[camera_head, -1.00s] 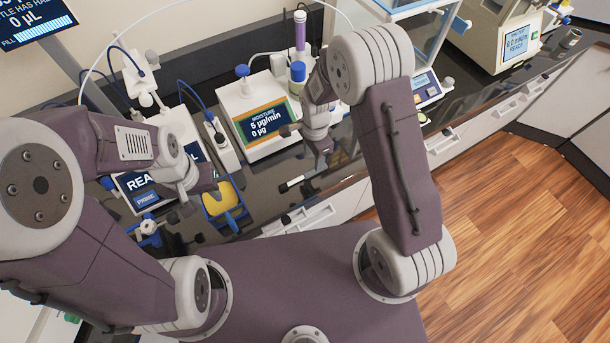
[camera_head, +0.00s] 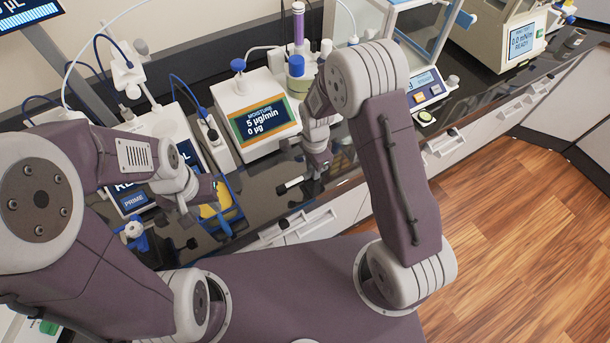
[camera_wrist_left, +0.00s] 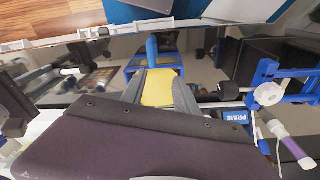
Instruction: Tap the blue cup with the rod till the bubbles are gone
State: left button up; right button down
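My left gripper (camera_head: 200,200) hangs over the counter by a blue tray with a yellow pad (camera_head: 222,203). In the left wrist view its two fingers (camera_wrist_left: 160,88) stand apart, with the yellow pad (camera_wrist_left: 160,86) seen between them. A blue upright piece (camera_wrist_left: 152,48) stands just beyond the pad; I cannot tell whether it is the blue cup. My right gripper (camera_head: 316,172) points down near the counter's front edge; its fingers are too small to read. A short black-and-white stick (camera_head: 290,186) lies near it; I cannot tell whether it is the rod.
A moisture meter (camera_head: 262,122) with a lit screen stands behind the grippers. A blue-topped vessel with a purple column (camera_head: 298,62) stands beside it. A stand with a blue knob (camera_head: 134,230) is left of my left gripper. Bare dark counter (camera_head: 262,178) lies between the grippers.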

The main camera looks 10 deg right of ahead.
jog(key=shift+r+p, duration=2.8)
jog(key=shift+r, duration=0.3)
jog(key=shift+f, duration=0.1)
jog(key=c, duration=2.2)
grip_release()
jog(key=shift+w, duration=0.1)
